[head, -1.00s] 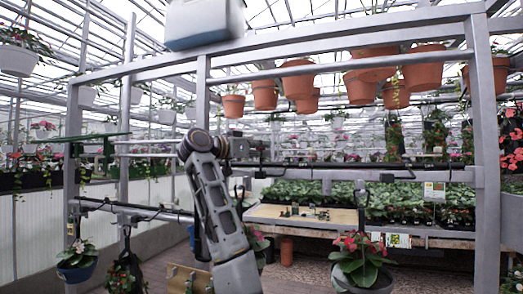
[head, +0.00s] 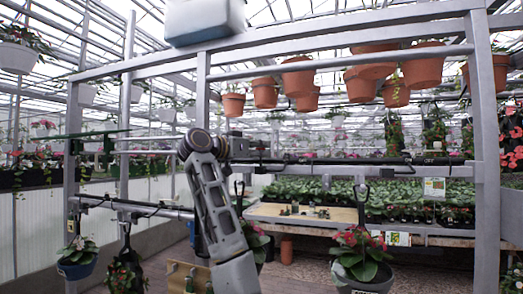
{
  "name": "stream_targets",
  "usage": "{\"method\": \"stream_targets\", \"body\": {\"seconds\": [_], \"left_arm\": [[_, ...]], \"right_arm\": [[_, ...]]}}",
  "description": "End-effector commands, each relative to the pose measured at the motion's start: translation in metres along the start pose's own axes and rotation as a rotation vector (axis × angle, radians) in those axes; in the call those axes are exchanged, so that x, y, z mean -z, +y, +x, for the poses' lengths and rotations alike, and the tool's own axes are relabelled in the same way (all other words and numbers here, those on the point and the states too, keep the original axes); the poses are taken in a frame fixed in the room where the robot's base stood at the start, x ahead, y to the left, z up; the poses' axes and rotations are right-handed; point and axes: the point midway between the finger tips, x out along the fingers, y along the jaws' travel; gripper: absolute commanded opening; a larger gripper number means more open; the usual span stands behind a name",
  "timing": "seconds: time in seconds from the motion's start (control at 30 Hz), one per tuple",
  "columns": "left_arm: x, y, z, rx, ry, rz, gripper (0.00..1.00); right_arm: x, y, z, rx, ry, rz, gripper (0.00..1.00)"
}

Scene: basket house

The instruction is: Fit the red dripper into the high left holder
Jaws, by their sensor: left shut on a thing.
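My left arm rises from the bottom middle of the head view to a dark joint. My left gripper (head: 237,146) is small and partly hidden just beyond that joint, near the middle post. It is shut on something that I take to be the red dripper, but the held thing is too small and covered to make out. I cannot pick out the high left holder with certainty; the left part of the metal frame (head: 72,150) stands left of the arm. My right gripper is not in view.
Terracotta pots (head: 298,78) hang from the upper rail. A flowering plant in a grey pot (head: 362,272) hangs at the lower right, and a blue pot (head: 77,270) at the lower left. A white box (head: 204,20) is at the top. A bench with plants (head: 300,215) stands behind.

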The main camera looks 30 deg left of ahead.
Motion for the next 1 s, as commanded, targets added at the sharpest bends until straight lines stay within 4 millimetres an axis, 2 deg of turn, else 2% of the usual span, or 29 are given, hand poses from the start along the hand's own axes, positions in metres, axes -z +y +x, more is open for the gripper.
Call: {"method": "stream_targets", "body": {"seconds": [1.0], "left_arm": [[-0.025, 0.0, 0.0, 0.0, 0.0, 0.001, 0.01]], "right_arm": [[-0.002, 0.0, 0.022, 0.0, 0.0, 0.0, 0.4]]}}
